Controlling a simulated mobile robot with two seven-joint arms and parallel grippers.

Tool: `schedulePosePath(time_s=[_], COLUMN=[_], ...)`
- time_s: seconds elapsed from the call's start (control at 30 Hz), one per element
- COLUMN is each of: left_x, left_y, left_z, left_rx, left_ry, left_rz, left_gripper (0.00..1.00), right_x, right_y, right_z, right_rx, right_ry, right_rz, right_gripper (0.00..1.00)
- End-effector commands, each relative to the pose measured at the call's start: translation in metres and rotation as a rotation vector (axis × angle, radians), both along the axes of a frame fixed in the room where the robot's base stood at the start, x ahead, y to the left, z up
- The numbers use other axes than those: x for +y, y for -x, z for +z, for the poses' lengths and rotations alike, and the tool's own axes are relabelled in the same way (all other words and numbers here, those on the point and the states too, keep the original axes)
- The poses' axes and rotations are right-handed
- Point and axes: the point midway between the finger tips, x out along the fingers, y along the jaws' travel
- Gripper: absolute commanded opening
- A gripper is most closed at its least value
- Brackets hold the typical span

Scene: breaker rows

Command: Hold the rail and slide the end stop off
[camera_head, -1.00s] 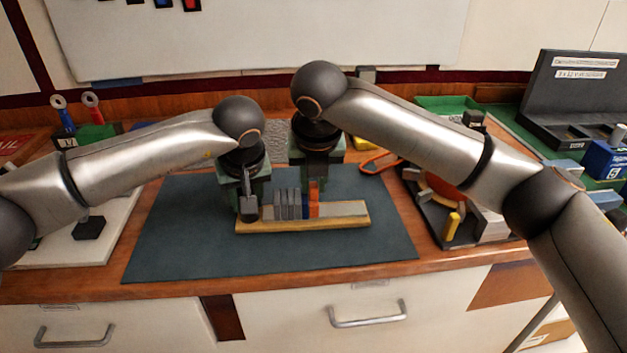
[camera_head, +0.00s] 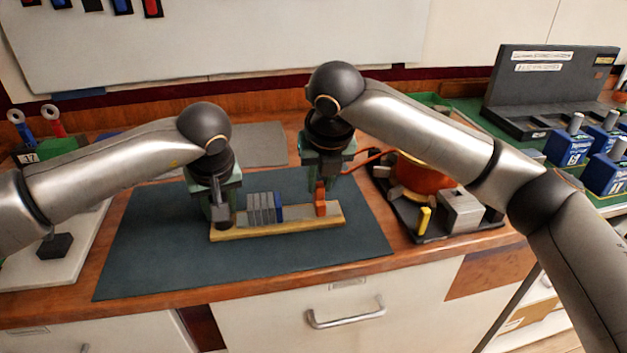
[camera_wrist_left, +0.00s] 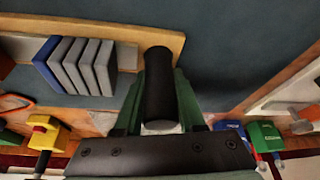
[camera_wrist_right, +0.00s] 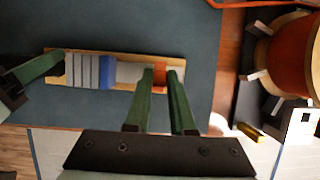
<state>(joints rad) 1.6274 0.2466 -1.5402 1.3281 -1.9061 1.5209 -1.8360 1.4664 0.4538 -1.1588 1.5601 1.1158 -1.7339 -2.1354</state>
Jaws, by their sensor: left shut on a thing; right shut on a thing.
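The rail (camera_head: 297,217) lies on a wooden base (camera_head: 270,233) on the dark mat. Several grey breakers (camera_head: 260,207) and one blue breaker (camera_head: 279,206) stand on its left half. The orange end stop (camera_head: 320,204) is near the rail's right end, apart from the blue breaker. My right gripper (camera_head: 320,187) is shut on the end stop, which also shows between its fingers in the right wrist view (camera_wrist_right: 160,77). My left gripper (camera_head: 221,212) is shut on a dark handle at the rail's left end. This handle shows as a black cylinder in the left wrist view (camera_wrist_left: 160,84).
The mat (camera_head: 180,262) is clear in front of the rail. Right of it stands a dark tray with an orange-red spool (camera_head: 423,172), a grey block (camera_head: 461,209) and a yellow piece (camera_head: 424,220). A white board (camera_head: 70,240) lies at left.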

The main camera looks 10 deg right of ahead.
Motion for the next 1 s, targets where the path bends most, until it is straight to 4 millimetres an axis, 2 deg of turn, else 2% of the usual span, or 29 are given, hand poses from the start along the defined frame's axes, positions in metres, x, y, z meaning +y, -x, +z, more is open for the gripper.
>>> schedulePosePath(time_s=[0.03, 0.07, 0.33, 0.67, 0.77, 1.0], left_x=[0.005, 0.005, 0.005, 0.003, 0.002, 0.002], left_y=[-0.002, -0.002, -0.002, -0.001, -0.001, -0.001], left_z=[0.001, 0.001, 0.001, 0.001, 0.001, 0.001], left_rx=[-0.002, -0.002, -0.002, -0.002, -0.002, -0.002], left_ry=[-0.005, -0.006, -0.005, -0.003, -0.002, -0.001], left_rz=[0.01, 0.01, 0.01, 0.007, 0.006, 0.004], left_gripper=[0.0, 0.0, 0.0, 0.0, 0.0, 0.0], right_x=[-0.006, -0.006, -0.004, -0.002, -0.002, -0.001], right_y=[-0.001, -0.001, -0.001, 0.001, 0.005, 0.025], right_z=[0.0, 0.0, 0.0, 0.005, 0.018, 0.065], right_rx=[0.001, 0.001, 0.0, -0.002, -0.004, -0.005], right_ry=[0.01, 0.01, 0.007, 0.003, 0.003, 0.004], right_rz=[-0.013, -0.013, -0.011, -0.006, -0.006, -0.007], right_gripper=[0.0, 0.23, 0.53, 0.53, 0.53, 0.53])
